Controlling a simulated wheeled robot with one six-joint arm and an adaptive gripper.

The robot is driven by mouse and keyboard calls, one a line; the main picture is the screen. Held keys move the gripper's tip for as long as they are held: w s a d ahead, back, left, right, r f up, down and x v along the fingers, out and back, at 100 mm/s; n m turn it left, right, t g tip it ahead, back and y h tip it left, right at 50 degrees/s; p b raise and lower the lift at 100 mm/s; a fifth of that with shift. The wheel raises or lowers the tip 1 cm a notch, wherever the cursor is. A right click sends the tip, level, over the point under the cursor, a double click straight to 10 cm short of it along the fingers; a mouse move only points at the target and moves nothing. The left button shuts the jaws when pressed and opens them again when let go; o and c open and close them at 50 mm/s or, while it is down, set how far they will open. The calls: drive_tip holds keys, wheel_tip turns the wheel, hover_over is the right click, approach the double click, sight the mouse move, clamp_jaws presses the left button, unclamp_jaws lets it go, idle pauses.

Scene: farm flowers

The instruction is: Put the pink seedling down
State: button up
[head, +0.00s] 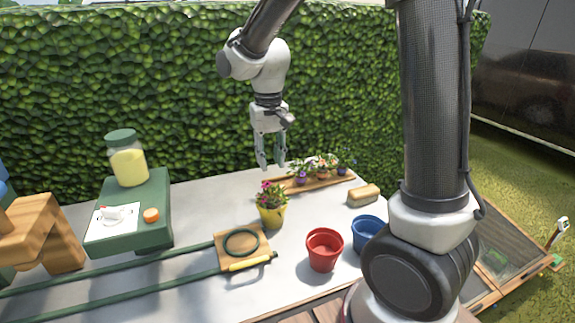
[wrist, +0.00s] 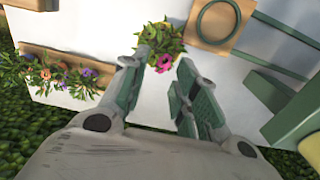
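The pink seedling (head: 269,190) has pink blooms and green leaves and stands upright in a yellow pot (head: 271,217) on the white table. In the wrist view its pink blooms (wrist: 160,62) show beyond and between my fingertips, with the pot mostly hidden under leaves. My gripper (head: 272,165) points down above the table, behind and above the plant in the head view. Its fingers are apart with nothing between them, and it is clear of the plant. The open fingers also show in the wrist view (wrist: 160,78).
A wooden tray (head: 312,186) of small flowers lies behind right. A red pot (head: 324,250), blue pot (head: 367,232) and tan block (head: 363,195) stand to the right. A wooden board (head: 226,258) with a green ring, and a green scale (head: 130,228) bearing a jar, are left.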

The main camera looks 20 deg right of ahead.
drive_tip(key=s+d+r+t, duration=0.2)
drive_tip(key=s+d+r, duration=0.3)
drive_tip(key=s, duration=0.5)
drive_tip(key=s+d+r+t, duration=0.2)
drive_tip(key=s+d+r, duration=0.2)
drive_tip(key=s+d, duration=0.6)
drive_tip(key=shift+s+r, duration=0.4)
drive_tip(key=shift+s, duration=0.1)
